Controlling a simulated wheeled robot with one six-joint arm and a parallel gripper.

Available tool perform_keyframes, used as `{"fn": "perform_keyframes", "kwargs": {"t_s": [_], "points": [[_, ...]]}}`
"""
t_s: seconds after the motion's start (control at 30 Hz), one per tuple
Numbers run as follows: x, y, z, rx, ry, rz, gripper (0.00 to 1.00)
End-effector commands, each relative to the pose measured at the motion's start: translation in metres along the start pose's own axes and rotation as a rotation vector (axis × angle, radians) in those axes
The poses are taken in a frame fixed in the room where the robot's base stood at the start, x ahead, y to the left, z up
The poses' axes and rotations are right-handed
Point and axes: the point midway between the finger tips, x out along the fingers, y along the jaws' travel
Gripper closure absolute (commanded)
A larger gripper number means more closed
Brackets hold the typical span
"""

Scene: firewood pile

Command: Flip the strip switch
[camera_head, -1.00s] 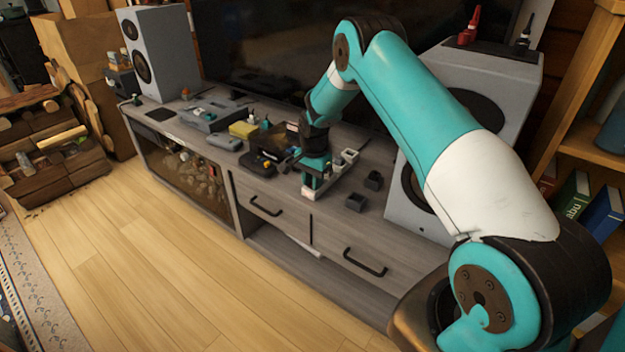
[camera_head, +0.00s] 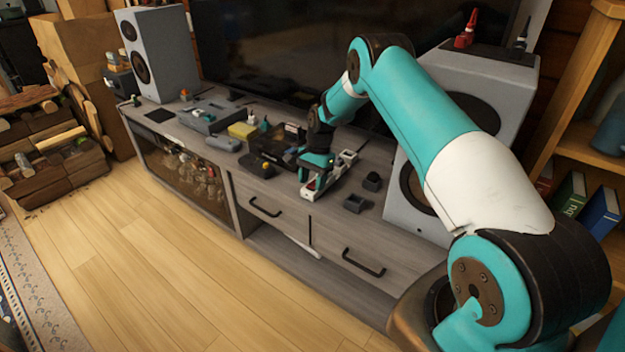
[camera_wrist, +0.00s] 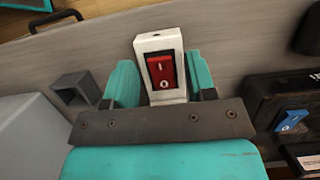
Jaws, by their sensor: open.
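The power strip (camera_head: 318,188) is a white strip on the grey cabinet top, left of the right speaker. In the wrist view its white end (camera_wrist: 158,43) carries a red rocker switch (camera_wrist: 161,71) with white marks on it. My gripper (camera_head: 314,176) is over the strip in the head view. In the wrist view my gripper (camera_wrist: 160,85) is open, with one teal finger on each side of the strip's switch end. I cannot tell whether the fingers touch the strip. The rest of the strip is hidden behind my gripper in the wrist view.
Small dark square holders (camera_head: 356,203) stand right of the strip. A black device (camera_head: 262,163) with a yellow knob lies to its left. A black box with a blue switch (camera_wrist: 291,120) shows in the wrist view. The large speaker (camera_head: 408,205) stands close on the right.

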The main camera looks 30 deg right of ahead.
Motion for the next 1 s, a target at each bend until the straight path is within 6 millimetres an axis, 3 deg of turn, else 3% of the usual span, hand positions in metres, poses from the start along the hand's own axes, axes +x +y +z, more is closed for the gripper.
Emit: {"fn": "perform_keyframes", "kwargs": {"t_s": [0.13,0.27,0.7,1.0], "points": [[-0.011,0.000,0.000,0.000,0.001,-0.001,0.49],[-0.036,-0.001,0.000,0.000,0.003,-0.003,0.49],[-0.144,0.000,0.000,0.000,0.002,-0.003,0.49],[-0.173,0.000,0.000,0.000,0.000,0.000,0.49]]}}
